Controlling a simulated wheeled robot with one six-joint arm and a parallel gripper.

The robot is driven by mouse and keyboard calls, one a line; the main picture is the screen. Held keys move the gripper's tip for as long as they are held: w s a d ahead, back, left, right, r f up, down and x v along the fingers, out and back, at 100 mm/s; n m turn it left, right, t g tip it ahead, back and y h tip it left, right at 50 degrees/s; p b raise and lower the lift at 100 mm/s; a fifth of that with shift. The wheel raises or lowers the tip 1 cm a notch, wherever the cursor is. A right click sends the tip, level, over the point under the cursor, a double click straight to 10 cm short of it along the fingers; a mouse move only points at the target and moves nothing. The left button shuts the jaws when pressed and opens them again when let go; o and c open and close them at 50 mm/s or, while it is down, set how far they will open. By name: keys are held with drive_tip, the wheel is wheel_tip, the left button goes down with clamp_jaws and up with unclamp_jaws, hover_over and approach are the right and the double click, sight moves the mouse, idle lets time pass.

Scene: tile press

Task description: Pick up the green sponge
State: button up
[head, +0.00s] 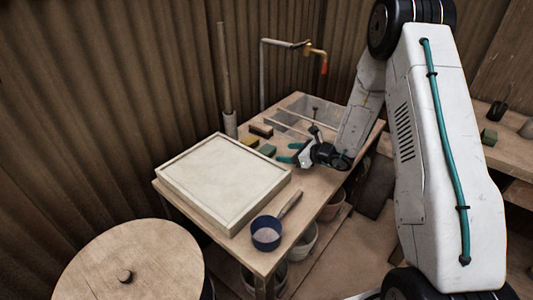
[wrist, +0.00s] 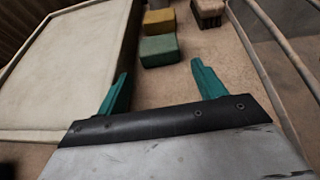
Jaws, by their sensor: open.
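The green sponge (wrist: 159,50) lies on the table between the yellow sponge and my gripper in the wrist view. It also shows in the head view as a small green block (head: 267,150). My gripper (wrist: 160,82) is open, with its two teal fingers apart and nothing between them. The sponge lies a little beyond the fingertips, roughly in line with the gap. In the head view my gripper (head: 288,152) is just right of the sponge, over the table.
A yellow sponge (wrist: 159,22) sits just beyond the green one. A brown brush-like block (wrist: 209,12) is farther right. A white framed slab (wrist: 65,65) lies left. A clear bin (head: 300,118) stands at the back. A blue bowl (head: 266,235) is at the front.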

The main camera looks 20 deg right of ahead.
sight(272, 152)
drive_tip(key=x, duration=0.2)
drive_tip(key=shift+w+a+f, duration=0.2)
drive_tip(key=shift+f, duration=0.2)
drive_tip(key=x, duration=0.5)
drive_tip(key=shift+w+a, duration=0.25)
drive_tip(key=c, duration=0.6)
